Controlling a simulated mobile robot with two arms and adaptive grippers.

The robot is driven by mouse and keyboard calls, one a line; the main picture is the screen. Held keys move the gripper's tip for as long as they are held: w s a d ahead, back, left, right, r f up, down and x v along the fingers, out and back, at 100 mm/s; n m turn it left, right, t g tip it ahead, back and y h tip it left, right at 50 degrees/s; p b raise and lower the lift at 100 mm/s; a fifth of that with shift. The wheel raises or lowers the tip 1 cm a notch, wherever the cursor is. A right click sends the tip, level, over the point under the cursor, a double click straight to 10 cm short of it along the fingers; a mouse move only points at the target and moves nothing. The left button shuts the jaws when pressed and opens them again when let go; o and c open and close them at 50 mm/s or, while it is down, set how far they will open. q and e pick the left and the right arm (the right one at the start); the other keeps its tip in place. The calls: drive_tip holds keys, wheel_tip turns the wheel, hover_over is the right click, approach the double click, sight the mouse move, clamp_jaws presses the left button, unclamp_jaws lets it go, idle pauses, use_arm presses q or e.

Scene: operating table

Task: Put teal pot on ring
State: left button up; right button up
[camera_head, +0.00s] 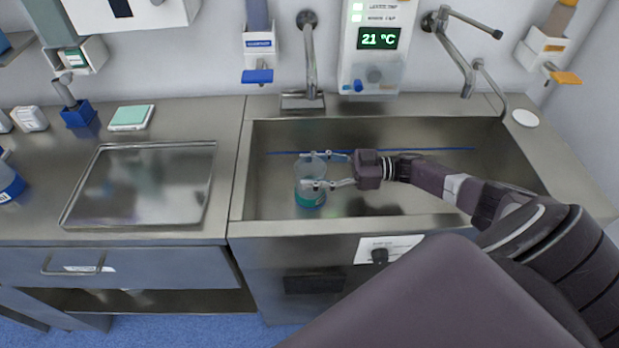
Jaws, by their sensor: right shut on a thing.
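The teal pot (310,196) is a clear round container with teal in its lower part. It is upright inside the sink (400,206). My right gripper (310,170) reaches in from the right and is shut on the pot, one finger on its far side and one on its near side. I cannot tell whether the pot's base touches the sink floor. I cannot make out a ring for certain. A flat white disc (525,118) lies on the counter right of the sink. My left gripper is not in view.
A steel tray (80,205) lies on the left counter, with a mint-topped box (131,117) behind it. A faucet (310,60) rises behind the sink. A wall panel (378,40) reads 21 °C. The sink walls surround the pot; the sink's left part is clear.

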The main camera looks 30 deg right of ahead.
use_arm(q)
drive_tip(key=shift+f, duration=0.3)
use_arm(e)
drive_tip(key=shift+f, duration=0.3)
drive_tip(key=shift+f+b, duration=0.3)
drive_tip(key=o, duration=1.5)
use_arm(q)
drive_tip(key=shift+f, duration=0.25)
use_arm(e)
drive_tip(key=shift+r, duration=0.1)
drive_tip(key=shift+r+p, duration=0.2)
drive_tip(key=shift+p, duration=0.15)
drive_tip(key=shift+s+d+f, duration=0.15)
drive_tip(key=shift+d, duration=0.15)
use_arm(q)
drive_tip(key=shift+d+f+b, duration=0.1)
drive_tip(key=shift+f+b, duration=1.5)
drive_tip(key=shift+b, duration=0.3)
use_arm(e)
drive_tip(key=shift+v, duration=5.65)
